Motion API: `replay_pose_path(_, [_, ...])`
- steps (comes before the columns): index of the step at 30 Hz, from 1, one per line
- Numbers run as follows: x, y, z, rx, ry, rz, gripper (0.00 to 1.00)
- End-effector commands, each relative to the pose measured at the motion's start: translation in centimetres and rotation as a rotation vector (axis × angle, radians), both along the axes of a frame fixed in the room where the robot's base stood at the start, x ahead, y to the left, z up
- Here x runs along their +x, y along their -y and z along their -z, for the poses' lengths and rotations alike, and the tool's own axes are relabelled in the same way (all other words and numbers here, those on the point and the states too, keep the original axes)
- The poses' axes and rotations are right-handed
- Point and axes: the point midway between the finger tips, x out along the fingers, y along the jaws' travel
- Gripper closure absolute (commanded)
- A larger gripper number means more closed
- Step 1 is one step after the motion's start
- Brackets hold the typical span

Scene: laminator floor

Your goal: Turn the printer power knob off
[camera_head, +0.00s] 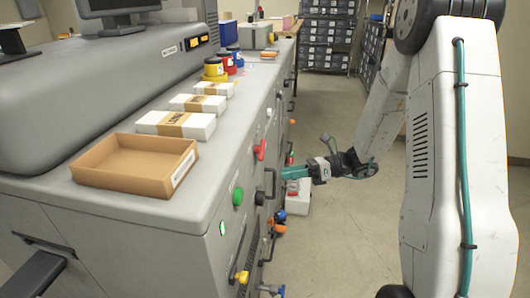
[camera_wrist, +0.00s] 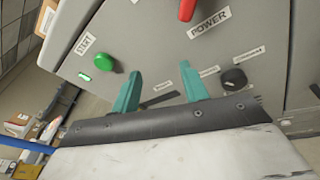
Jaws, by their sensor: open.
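The red power knob (camera_head: 260,150) sits on the side panel of the grey machine (camera_head: 215,220). In the wrist view the red knob (camera_wrist: 187,8) is cut off by the top edge, above the POWER label (camera_wrist: 210,22). My gripper (camera_head: 288,173) has teal fingers pointing at the panel, below and right of the knob in the head view. In the wrist view my gripper (camera_wrist: 161,84) is open and empty, with its fingers apart below the knob. The fingers do not touch the knob.
A green START button (camera_wrist: 104,62) and a black knob (camera_wrist: 233,79) flank the fingers. A cardboard tray (camera_head: 130,165), white boxes (camera_head: 178,122) and coloured containers (camera_head: 214,70) stand on the machine. Orange and blue items (camera_head: 279,220) sit low by the panel. Floor to the right is open.

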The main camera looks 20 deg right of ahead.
Motion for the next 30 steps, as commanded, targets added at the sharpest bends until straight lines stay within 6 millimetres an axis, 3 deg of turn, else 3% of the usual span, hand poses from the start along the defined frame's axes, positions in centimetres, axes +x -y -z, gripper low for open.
replay_pose_path(2, [2.4, 1.0, 0.1, 0.096, -0.078, 0.11, 0.56])
replay_pose_path(5, [4.8, 2.0, -1.5, 0.194, -0.138, 0.207, 0.56])
replay_pose_path(10, [5.6, 2.2, -2.4, 0.276, -0.223, 0.248, 0.56])
replay_pose_path(24, [8.7, -3.3, -2.3, 0.276, -0.234, 0.245, 0.56])
replay_pose_path(30, [9.4, -4.4, -2.3, 0.277, -0.235, 0.246, 0.56])
